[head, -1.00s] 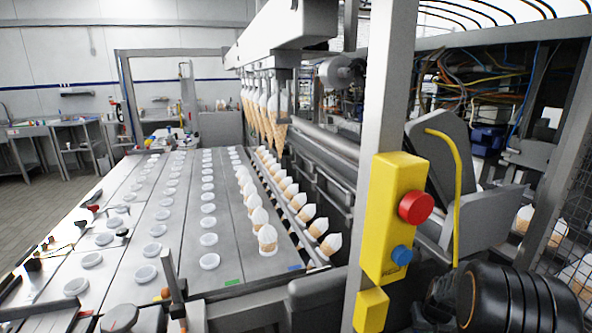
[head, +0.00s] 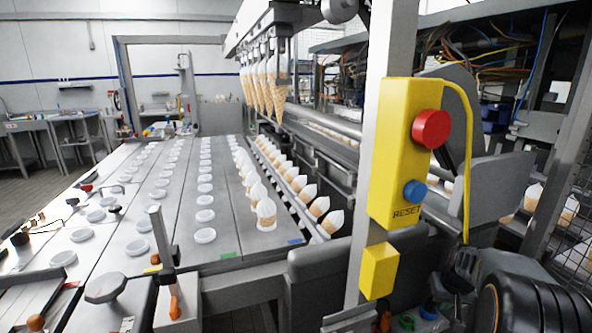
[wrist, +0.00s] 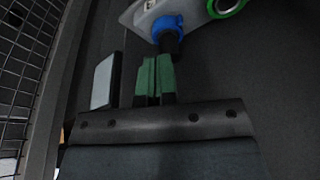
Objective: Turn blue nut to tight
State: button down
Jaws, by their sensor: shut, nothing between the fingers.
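The blue nut (wrist: 168,27) is a bright blue ring on a pale grey bracket (wrist: 150,12) at the top of the wrist view. A dark stub shows just below it. My gripper (wrist: 155,60) has two green fingers pressed together, with nothing between them. The fingertips point toward the nut and lie just below the dark stub in the picture; I cannot tell whether they touch it. A green-rimmed ring (wrist: 227,5) is to the right of the nut. In the head view a small blue piece (head: 429,311) near the bottom edge may be the nut.
A yellow control box (head: 407,160) with a red button (head: 431,129) and a blue button (head: 415,190) hangs on a grey post. The conveyor table (head: 220,250) with cups and cones fills the left. Wire mesh (wrist: 22,60) borders the wrist view's left.

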aim_at(429, 327)
jog(key=f+b, duration=0.2)
jog(key=f, duration=0.1)
jog(key=f+b, duration=0.3)
jog(key=shift+s+a+f, duration=0.15)
jog(key=shift+s+f, duration=0.05)
jog(key=shift+f, duration=0.2)
jog(key=shift+s, duration=0.1)
jog(key=shift+f, duration=0.25)
jog(key=shift+a+p, duration=0.3)
jog(key=shift+a, duration=0.25)
dwell(0.4)
jog(key=shift+s+a, duration=0.15)
jog(key=shift+s, duration=0.05)
